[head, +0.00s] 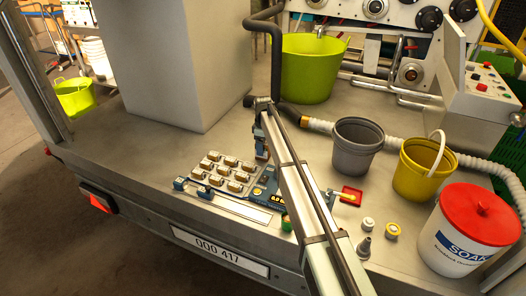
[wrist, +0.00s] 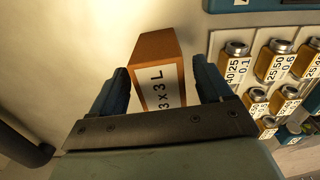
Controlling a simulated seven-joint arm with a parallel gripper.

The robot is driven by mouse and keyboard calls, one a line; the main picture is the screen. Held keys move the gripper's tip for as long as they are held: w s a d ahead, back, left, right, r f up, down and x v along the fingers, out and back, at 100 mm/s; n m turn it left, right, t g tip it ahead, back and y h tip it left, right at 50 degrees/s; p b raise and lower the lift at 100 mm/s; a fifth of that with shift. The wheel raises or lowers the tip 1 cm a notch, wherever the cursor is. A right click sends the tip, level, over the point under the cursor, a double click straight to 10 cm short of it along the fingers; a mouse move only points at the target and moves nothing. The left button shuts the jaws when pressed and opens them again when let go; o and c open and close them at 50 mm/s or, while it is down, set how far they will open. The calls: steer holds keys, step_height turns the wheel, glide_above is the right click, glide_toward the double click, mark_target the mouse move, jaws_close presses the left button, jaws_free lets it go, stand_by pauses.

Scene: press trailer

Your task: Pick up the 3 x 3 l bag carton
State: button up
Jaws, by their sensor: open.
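The bag carton (wrist: 160,72) is a small brown box with a white label reading "3 x 3 L" in the wrist view. It stands between the two blue fingers of my gripper (wrist: 160,70), with a visible gap to the right finger and a narrower one to the left. My gripper is open and does not grip it. In the head view my gripper (head: 262,145) is low over the deck, behind the tray of small bottles.
A tray (head: 208,194) of several labelled bottles stands close by, on the right in the wrist view. A grey bucket (head: 358,148), a yellow bucket (head: 424,170) and a red-lidded tub (head: 468,235) stand to the right. A grey block (head: 190,65) rises at the left.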

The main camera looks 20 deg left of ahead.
mark_target(266, 157)
steer(key=shift+f, duration=1.45)
steer(key=shift+c, duration=0.4)
steer(key=c, duration=1.1)
